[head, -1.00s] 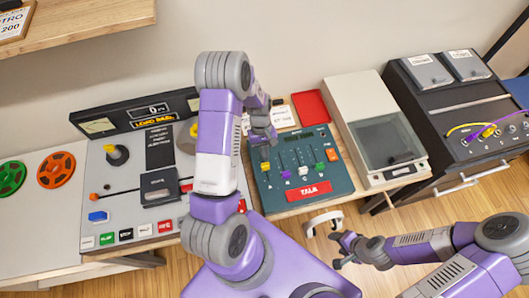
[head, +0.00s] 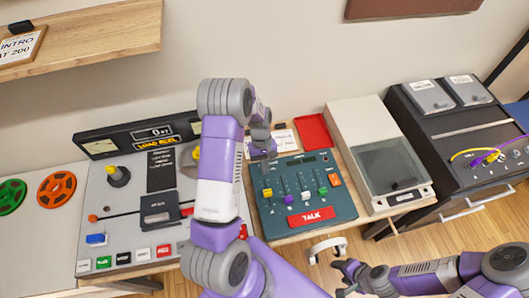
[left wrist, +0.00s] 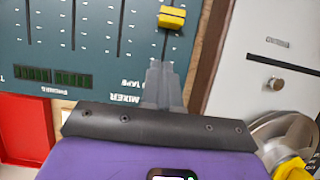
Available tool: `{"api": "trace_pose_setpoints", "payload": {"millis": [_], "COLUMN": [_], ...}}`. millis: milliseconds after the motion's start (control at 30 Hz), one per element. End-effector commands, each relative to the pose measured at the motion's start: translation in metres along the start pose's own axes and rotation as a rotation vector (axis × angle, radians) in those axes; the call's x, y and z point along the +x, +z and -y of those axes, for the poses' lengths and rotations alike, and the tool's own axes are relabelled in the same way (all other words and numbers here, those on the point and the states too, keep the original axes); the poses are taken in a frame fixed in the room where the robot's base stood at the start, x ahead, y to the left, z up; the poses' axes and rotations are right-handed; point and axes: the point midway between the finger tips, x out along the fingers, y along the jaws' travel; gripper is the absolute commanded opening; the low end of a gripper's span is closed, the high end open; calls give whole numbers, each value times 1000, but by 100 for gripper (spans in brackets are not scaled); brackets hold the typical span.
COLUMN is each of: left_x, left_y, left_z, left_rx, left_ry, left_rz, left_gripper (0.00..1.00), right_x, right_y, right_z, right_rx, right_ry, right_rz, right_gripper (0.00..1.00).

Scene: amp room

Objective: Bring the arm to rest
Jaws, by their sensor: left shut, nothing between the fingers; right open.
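My left arm rises in the middle of the head view. Its gripper (head: 262,150) hangs at the upper left edge of the teal mixer (head: 337,207). In the left wrist view the left gripper's fingers (left wrist: 163,85) are shut with nothing between them. My right gripper (head: 347,275) is open and empty, low in the head view, in front of the bench and above the floor.
A tape machine (head: 110,205) stands left of the left arm. A red tray (head: 313,131) lies behind the mixer, and a turntable with a clear lid (head: 390,165) stands right of it.

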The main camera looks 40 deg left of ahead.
Motion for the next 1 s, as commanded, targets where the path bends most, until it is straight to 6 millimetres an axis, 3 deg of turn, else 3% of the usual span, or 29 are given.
{"api": "trace_pose_setpoints", "payload": {"millis": [100,300,500,767,1000], "left_x": [-32,-65,-78,-80,-111], "left_y": [0,0,1,1,14], "left_z": [-1,-1,0,0,0], "left_rx": [1,0,0,0,0], "left_ry": [4,2,0,0,0], "left_rz": [-6,-4,-2,-1,-1], "left_gripper": [0,0,0,0,0], "right_x": [-4,-6,-7,-8,-40], "right_y": [0,0,0,0,2], "right_z": [2,2,3,3,15], "right_rx": [-1,0,0,0,0], "right_ry": [0,0,0,0,0], "right_rz": [0,0,0,0,0], "right_gripper": [57,57,57,57,57]}}
